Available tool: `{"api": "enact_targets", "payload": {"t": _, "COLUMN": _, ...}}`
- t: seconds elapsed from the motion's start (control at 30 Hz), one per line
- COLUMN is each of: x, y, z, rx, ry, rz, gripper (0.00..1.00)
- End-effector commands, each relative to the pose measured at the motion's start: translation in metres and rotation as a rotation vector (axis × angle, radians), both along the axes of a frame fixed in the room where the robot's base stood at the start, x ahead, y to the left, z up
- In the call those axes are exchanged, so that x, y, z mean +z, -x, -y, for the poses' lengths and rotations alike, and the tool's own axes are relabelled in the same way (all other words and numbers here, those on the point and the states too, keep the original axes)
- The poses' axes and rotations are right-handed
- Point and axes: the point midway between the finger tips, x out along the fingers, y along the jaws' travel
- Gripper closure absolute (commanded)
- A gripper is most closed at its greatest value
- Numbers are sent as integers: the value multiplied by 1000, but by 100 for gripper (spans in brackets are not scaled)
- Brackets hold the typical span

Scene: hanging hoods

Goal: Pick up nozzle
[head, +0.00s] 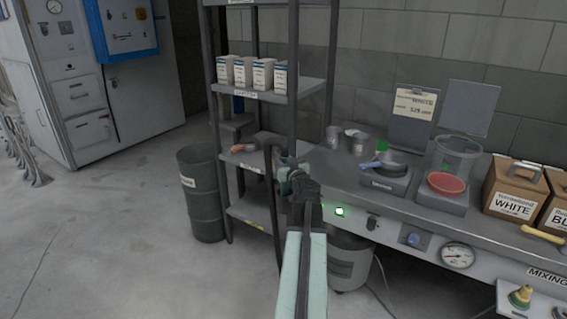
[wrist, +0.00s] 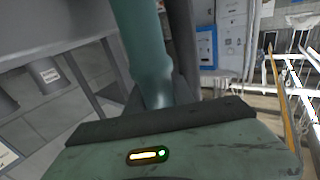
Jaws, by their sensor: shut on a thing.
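The nozzle (wrist: 145,45) appears in the wrist view as a smooth teal, tube-like piece rising from between my fingers, with its upper end outside the picture. My gripper (wrist: 158,98) is shut on it. In the head view my gripper (head: 287,172) is in front of the shelf rack, left of the bench, and largely hides what it holds. A dark curved hose (head: 271,190) hangs beside the gripper; I cannot tell whether it joins the nozzle.
A metal shelf rack (head: 262,96) with white boxes stands behind my gripper. A workbench (head: 310,178) with scales, cups and cartons runs to the right. A dark green drum (head: 203,200) stands left of the rack. Floor at the left front is free.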

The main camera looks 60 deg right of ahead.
Motion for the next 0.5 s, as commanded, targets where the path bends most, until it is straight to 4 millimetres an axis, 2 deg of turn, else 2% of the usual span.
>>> {"api": "enact_targets", "payload": {"t": 0.27, "x": 38, "y": -1, "z": 0, "rx": 1, "ry": 0, "rz": 0, "gripper": 100}}
{"api": "enact_targets", "payload": {"t": 0.5, "x": 83, "y": -1, "z": -1, "rx": 1, "ry": 0, "rz": 0, "gripper": 100}}
